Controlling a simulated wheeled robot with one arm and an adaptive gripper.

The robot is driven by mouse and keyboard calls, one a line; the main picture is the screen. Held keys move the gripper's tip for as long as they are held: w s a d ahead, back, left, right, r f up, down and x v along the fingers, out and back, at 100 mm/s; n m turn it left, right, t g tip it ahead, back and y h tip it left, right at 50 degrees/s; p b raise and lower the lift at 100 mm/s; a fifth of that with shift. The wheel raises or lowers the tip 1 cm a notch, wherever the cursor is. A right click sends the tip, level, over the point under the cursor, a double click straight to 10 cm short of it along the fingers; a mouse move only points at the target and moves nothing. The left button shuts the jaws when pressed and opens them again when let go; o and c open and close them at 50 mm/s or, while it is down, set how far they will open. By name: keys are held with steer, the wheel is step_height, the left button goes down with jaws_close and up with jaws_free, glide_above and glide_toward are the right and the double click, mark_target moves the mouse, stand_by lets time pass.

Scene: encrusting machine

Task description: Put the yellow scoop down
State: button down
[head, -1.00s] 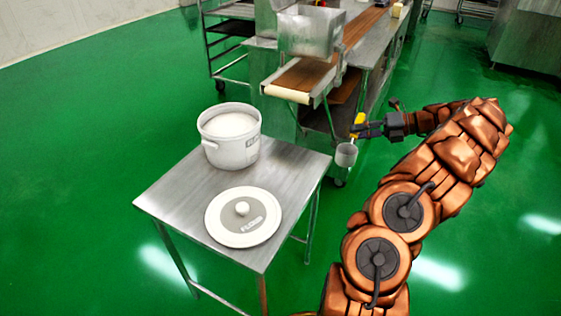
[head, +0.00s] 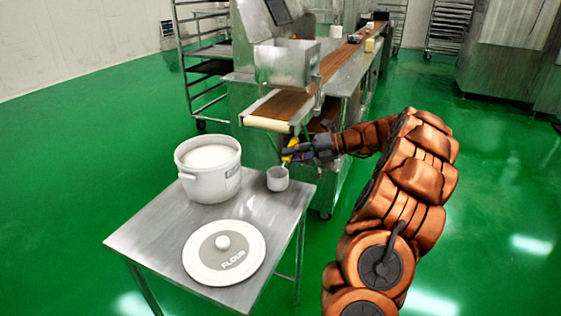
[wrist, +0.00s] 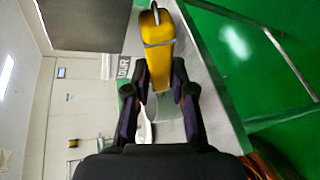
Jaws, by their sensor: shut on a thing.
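My gripper (head: 304,151) is shut on the yellow handle of the scoop (head: 289,150). The scoop's pale grey cup (head: 277,179) hangs below the handle, over the back right part of the metal table (head: 160,242). I cannot tell whether the cup touches the tabletop. In the wrist view the yellow handle (wrist: 158,48) sits between the two dark fingers of my gripper (wrist: 160,82). Most of the cup is hidden there.
A white pot (head: 210,180) of white powder stands at the table's back left. A round lid marked FLOUR (head: 224,266) lies in front of it. Behind the table is a machine with a brown conveyor belt (head: 287,104). Bare tabletop lies between lid and cup.

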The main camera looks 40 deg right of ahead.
mark_target(278, 176)
steer(key=w+a, duration=0.1)
steer(key=w+a+b, duration=0.1)
steer(key=shift+w+a+f+b, duration=0.15)
steer(key=shift+w+a+b, duration=0.15)
steer(key=shift+a, duration=0.1)
steer(key=shift+s+d+f+b, duration=0.1)
steer(key=shift+f+b, duration=0.25)
steer(key=shift+f, duration=0.2)
steer(key=shift+f+p, duration=0.15)
steer(key=shift+p, duration=0.25)
steer(key=c, duration=1)
jaws_free()
steer(key=shift+f, duration=0.1)
steer(key=shift+d+b, duration=0.1)
steer(key=shift+b, duration=0.25)
